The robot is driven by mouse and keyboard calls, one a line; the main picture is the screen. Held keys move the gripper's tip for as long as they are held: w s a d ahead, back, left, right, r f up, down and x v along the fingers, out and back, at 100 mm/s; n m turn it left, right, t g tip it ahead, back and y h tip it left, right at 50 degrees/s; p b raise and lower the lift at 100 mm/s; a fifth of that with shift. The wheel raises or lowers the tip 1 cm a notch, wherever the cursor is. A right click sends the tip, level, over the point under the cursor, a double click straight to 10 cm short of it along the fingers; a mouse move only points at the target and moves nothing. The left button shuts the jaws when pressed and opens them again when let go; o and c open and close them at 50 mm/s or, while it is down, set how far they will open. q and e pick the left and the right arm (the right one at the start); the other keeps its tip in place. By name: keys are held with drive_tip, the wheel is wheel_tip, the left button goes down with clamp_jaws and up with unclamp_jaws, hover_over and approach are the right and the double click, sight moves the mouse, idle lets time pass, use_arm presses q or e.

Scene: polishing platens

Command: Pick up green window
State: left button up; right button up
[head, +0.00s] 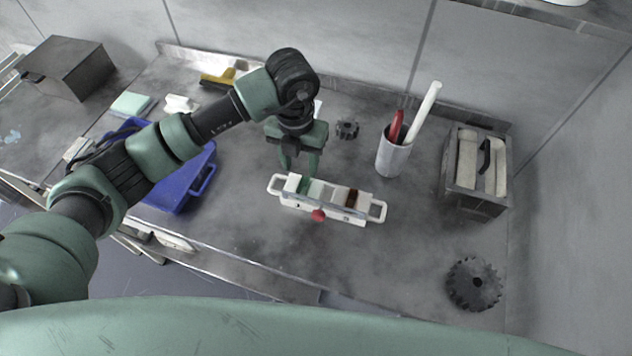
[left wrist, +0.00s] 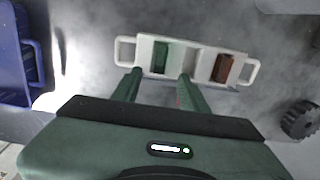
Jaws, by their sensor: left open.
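The green window (head: 304,185) is a small dark green block in the left part of a white holder (head: 376,209) with a handle at each end. It also shows in the left wrist view (left wrist: 161,57), in the holder's left slot. My left gripper (head: 300,172) is open and empty, just above and behind the holder's left half. In the left wrist view its two fingers (left wrist: 157,82) reach toward the holder, with the green window ahead between their tips, nearer the left finger. My right gripper is not in view.
A brown piece (head: 352,198) sits in the holder's right part, and a red knob (head: 318,215) is on its front. A blue tray (head: 170,198) lies left, a white cup (head: 393,157) with tools behind right. A dark gear (head: 473,283) lies front right. The table between is clear.

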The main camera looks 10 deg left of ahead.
sight(303, 184)
use_arm(q)
drive_tip(key=shift+w+d+f, duration=0.85)
drive_tip(key=shift+d, duration=0.25)
drive_tip(key=shift+s+a+f+p, duration=0.45)
drive_tip(key=shift+a+f, duration=0.15)
drive_tip(key=shift+a, duration=0.05)
drive_tip(key=shift+s+a+f+p, duration=0.4)
drive_tip(key=shift+a+f, duration=0.15)
drive_tip(key=shift+a, duration=0.05)
drive_tip(key=f, duration=0.2)
drive_tip(key=d+f, duration=0.1)
drive_tip(key=f, duration=0.1)
drive_tip(key=shift+w+p, duration=0.35)
drive_tip(key=shift+p, duration=0.05)
drive_tip(key=shift+s+a, duration=0.15)
drive_tip(key=shift+a, duration=0.1)
drive_tip(key=c, duration=0.9)
drive_tip(key=shift+d, duration=0.1)
clamp_jaws()
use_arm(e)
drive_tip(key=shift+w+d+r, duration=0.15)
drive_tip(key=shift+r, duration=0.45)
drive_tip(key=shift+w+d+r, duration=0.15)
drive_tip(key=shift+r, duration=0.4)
